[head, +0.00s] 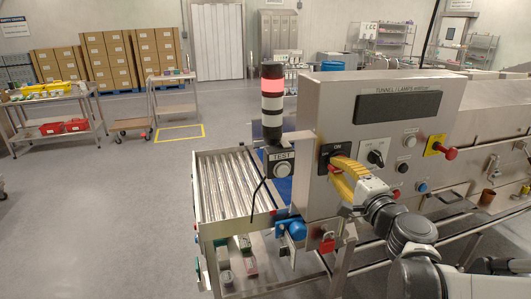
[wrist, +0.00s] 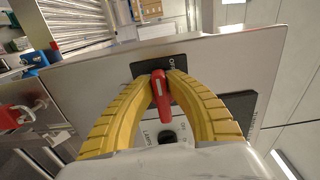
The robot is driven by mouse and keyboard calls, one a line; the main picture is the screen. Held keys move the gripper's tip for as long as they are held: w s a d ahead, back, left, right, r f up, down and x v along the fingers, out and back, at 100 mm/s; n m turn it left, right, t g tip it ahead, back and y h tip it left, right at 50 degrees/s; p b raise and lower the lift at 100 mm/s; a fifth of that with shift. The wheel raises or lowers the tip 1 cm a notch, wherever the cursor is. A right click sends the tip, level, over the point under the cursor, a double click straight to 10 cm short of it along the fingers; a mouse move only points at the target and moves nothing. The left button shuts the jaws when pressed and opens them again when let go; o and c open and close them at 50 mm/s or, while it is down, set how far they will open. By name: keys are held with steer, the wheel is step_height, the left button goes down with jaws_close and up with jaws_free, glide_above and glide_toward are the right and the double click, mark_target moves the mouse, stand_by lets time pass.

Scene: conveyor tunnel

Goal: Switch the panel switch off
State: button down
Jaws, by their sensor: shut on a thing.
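The panel switch has a red handle on a black plate on the steel control cabinet's front. In the head view, the black plate (head: 329,151) shows an "ON" label at its top. My gripper's yellow fingers (head: 340,170) cover most of the handle there. In the wrist view, the red handle (wrist: 161,98) sits between the two fingertips of my gripper (wrist: 162,84), which are closed on it from both sides. The black plate (wrist: 148,65) shows behind them. The handle's exact turn is hard to tell, and the label beside it is partly hidden.
A LAMPS knob (head: 376,154) is right of the switch. Farther right is a red mushroom button (head: 449,153) on a yellow plate. A TEST button box (head: 282,170) and a red-lit stack light (head: 272,85) stand left. A red padlock (head: 327,241) hangs below.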

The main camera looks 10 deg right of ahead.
steer(key=c, duration=1.4)
jaws_free()
steer(key=s, duration=1.2)
steer(key=shift+d, duration=0.2)
